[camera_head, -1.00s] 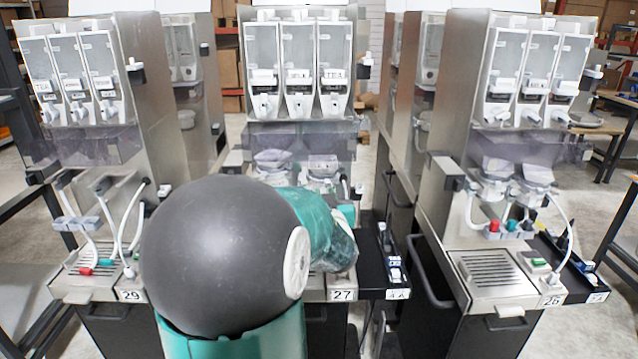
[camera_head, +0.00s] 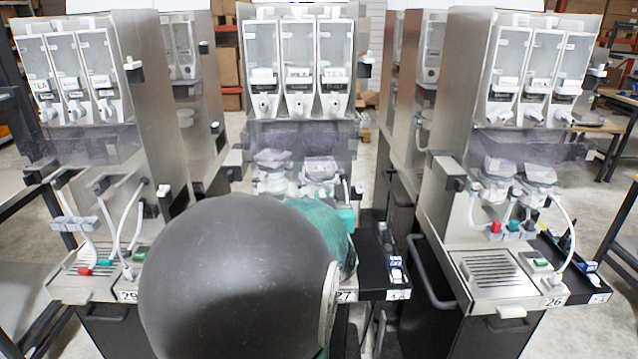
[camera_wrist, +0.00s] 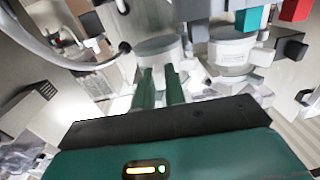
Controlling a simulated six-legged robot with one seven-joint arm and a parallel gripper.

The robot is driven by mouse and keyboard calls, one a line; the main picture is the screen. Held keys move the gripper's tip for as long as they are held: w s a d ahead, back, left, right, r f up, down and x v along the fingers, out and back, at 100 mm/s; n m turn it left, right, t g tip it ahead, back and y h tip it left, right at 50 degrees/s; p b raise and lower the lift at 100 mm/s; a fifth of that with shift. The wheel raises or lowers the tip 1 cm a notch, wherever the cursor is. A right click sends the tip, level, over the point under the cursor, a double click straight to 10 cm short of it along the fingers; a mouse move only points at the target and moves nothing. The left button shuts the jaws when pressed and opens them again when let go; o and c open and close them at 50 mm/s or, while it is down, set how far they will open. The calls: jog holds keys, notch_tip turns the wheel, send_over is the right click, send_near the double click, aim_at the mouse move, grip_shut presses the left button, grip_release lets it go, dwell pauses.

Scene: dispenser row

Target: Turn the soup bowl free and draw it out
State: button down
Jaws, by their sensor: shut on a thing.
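My gripper (camera_wrist: 159,70) shows in the wrist view with its two dark green fingers at a pale grey-white bowl (camera_wrist: 157,47). The fingers are shut on this bowl, which I take as the soup bowl. It still sits by the machine fittings. A second pale bowl (camera_wrist: 231,52) stands to its right, apart from the fingers. In the head view my dark round arm joint and green link hide the gripper and the lower front of the middle machine (camera_head: 300,90). Two mixing bowls show under its canisters, one left (camera_head: 272,160) and one right (camera_head: 320,168).
A white hose (camera_wrist: 50,55) curves at left in the wrist view, with red (camera_wrist: 295,10) and teal (camera_wrist: 249,20) connectors at the top. Similar machines stand left (camera_head: 150,100) and right (camera_head: 440,220). A black side shelf (camera_head: 372,255) adjoins the middle machine.

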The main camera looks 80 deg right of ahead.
jog(key=shift+a+r, duration=0.15)
jog(key=shift+r, duration=0.1)
jog(key=shift+w+r+m+g+h, duration=0.1)
jog(key=shift+w+m+g+h, duration=0.2)
jog(key=shift+m+g, duration=0.3)
jog(key=shift+s, duration=0.1)
jog(key=shift+a, duration=0.1)
jog(key=shift+f+v, duration=0.1)
jog(key=shift+v, duration=1.15)
jog(key=shift+f+v, duration=0.15)
jog(key=shift+v, duration=1.1)
